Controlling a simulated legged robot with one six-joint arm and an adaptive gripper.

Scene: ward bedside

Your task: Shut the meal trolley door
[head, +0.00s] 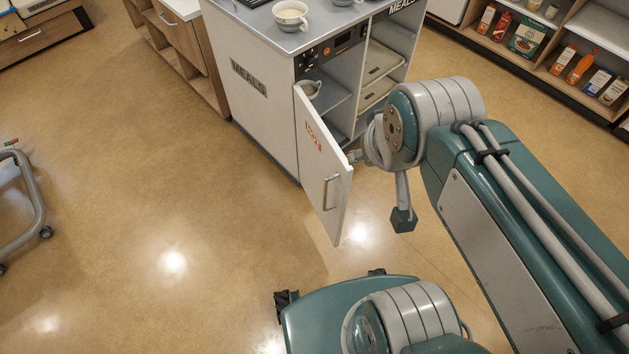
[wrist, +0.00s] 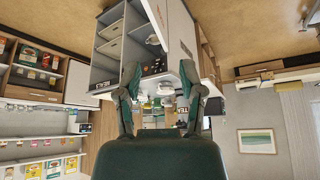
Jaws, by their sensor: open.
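The meal trolley (head: 262,115) is a pale grey cabinet marked MEALS, at the top middle of the head view. Its white door (head: 322,172) stands open, swung out towards me, with a red label and a bar handle (head: 331,192) on its outer face. Shelves (head: 381,62) show inside the trolley. In the wrist view, which looks upside down, the trolley (wrist: 117,45) is at the top. My gripper (wrist: 160,78) is open and empty there. In the head view it is mostly hidden by my wrist, close to the door's right edge; I cannot tell whether they touch.
Cups (head: 290,16) stand on the trolley top, and another cup (head: 311,89) is inside behind the door. A wooden cabinet (head: 180,45) stands to the left. Shelves with bottles and boxes (head: 553,45) are at the upper right. The floor left of the door is clear.

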